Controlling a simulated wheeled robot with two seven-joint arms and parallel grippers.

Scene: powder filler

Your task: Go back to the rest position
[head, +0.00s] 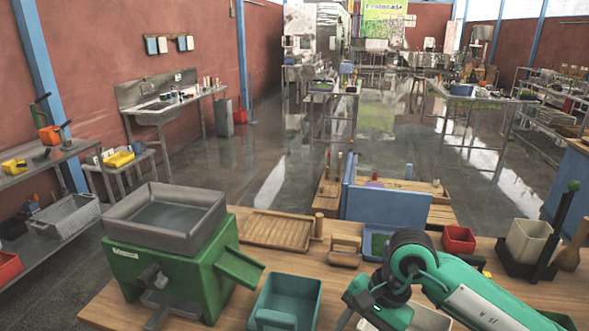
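My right arm comes in from the lower right, bent, with its hand low at the bottom edge. My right gripper (352,308) hangs over the near part of the wooden table (120,305); its fingertips are too small and partly hidden, so I cannot tell whether it is open or shut. My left gripper is not in view. A green powder filler (205,273) with a grey metal hopper tray (165,236) on top and a sloping green chute stands on the table's left. A teal scoop-like container (296,290) sits between it and my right gripper.
A wooden board (275,232), a small wooden stand (345,252) and a blue panel (390,207) are farther back. A red bin (458,238) and a white container (529,242) stand at right. A pale container (428,318) is partly behind my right arm.

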